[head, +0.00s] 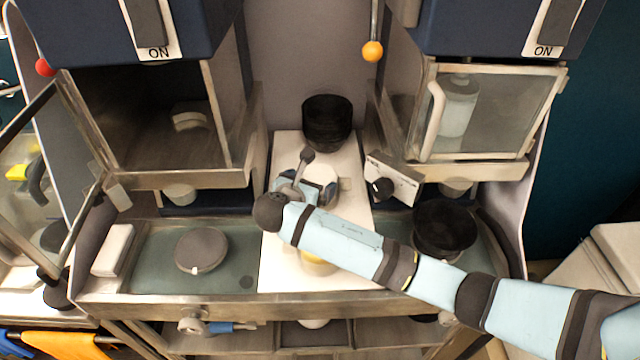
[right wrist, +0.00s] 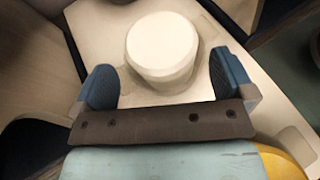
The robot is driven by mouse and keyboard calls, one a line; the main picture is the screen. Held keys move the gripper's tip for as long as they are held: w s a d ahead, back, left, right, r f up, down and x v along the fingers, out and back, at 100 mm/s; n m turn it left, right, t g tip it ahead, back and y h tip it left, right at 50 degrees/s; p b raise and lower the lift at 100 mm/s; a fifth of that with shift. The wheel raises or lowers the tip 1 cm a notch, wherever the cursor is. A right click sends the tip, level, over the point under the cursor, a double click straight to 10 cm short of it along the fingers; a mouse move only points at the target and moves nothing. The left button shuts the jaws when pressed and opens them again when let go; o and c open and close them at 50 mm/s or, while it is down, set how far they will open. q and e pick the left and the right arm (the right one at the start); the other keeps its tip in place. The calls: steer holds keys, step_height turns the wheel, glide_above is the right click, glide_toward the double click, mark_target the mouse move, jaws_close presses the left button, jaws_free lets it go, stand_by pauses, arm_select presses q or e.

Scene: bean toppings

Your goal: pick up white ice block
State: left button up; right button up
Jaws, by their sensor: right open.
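A white, rounded block (right wrist: 162,45), which looks like the ice block, stands on the pale board between and just beyond my right gripper's fingertips (right wrist: 165,77) in the right wrist view. In the head view the white block (head: 320,174) shows partly behind my right gripper (head: 322,188), at the middle of the counter. The right gripper is open and empty, with its blue fingers to either side of the block's near edge. I cannot tell whether they touch it. My left gripper is not in view.
A black pot (head: 328,122) stands behind on the white board (head: 280,262). A dark pan (head: 444,228) is at the right and a round grey lid (head: 201,250) at the left. The left machine's door (head: 68,165) is open. The right machine's door (head: 490,112) is shut.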

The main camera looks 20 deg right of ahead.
mark_target(318, 176)
steer(key=shift+p+x, duration=0.8)
steer(key=shift+x, duration=1.95)
steer(key=shift+r, duration=0.2)
steer(key=c, duration=0.9)
